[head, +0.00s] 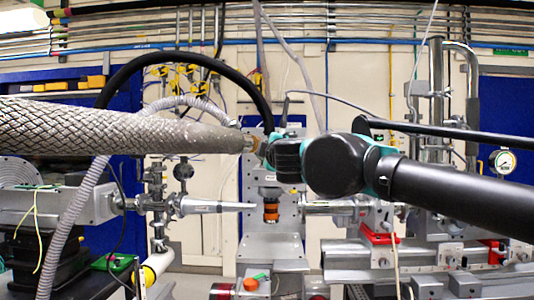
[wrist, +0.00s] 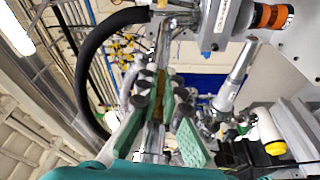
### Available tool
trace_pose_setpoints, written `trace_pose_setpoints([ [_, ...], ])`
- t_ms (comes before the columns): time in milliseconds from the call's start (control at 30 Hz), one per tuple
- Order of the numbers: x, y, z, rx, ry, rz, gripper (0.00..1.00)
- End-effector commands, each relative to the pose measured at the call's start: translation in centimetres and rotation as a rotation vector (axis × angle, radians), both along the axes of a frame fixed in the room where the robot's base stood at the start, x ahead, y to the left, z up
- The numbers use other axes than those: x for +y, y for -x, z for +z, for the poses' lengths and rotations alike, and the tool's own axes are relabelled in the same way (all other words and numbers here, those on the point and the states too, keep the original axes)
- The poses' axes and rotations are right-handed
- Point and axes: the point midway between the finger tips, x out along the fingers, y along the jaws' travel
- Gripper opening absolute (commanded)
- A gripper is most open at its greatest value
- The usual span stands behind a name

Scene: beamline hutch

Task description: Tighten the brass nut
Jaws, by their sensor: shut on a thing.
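The brass nut (wrist: 160,82) shows as a small brownish-gold piece between my fingertips in the wrist view. In the head view a bit of brass (head: 261,149) shows at the tapered end of a thick braided metal hose (head: 130,127), right against my gripper. My gripper (head: 272,154) reaches in from the right, teal and black. In the wrist view its green-padded fingers (wrist: 162,92) are closed around the nut from both sides. The fingers hide much of the nut, and I cannot tell how far it sits on its thread.
A black hose (head: 178,58) arches behind the braided hose. A grey upright block (head: 270,228) with an orange-ringed part (head: 271,210) stands below my gripper. A silver cone (head: 215,207) points at it from the left. Rail-mounted equipment (head: 390,255) fills the lower right.

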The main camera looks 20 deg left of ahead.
Motion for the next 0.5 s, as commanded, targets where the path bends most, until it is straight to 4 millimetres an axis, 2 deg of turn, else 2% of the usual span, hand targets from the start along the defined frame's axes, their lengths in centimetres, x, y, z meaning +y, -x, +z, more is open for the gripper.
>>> trace_pose_setpoints([
  [500, 0.3, 0.0, 2.4, 0.001, 0.479, 0.035, 0.00],
])
